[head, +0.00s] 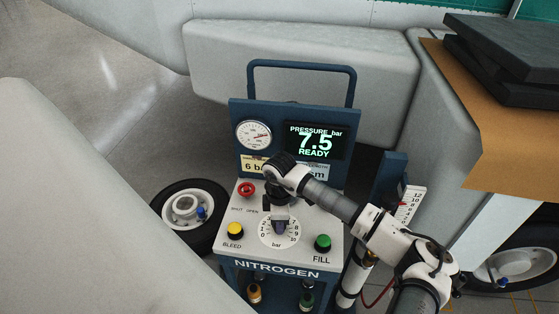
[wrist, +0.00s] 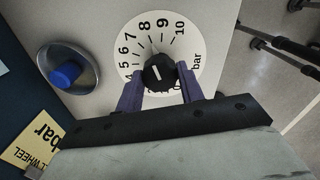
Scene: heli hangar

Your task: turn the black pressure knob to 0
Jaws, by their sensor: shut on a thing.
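The black pressure knob (wrist: 160,73) sits at the centre of a white round dial (wrist: 192,52) with black numerals. In the wrist view my gripper (wrist: 160,82) has its two purple fingers on either side of the knob, shut on it. A short white line marks the knob's face; its exact reading is hard to tell. In the head view my gripper (head: 279,226) reaches down over the dial (head: 265,238) and hides most of the knob. The screen (head: 315,142) reads PRESSURE bar 7.5 READY.
The nitrogen cart's panel also has a red button (head: 246,188), a yellow BLEED button (head: 235,231) and a green FILL button (head: 322,242). A blue knob (wrist: 67,73) on a metal disc stands beside the dial. A round gauge (head: 254,135) is on the upright panel.

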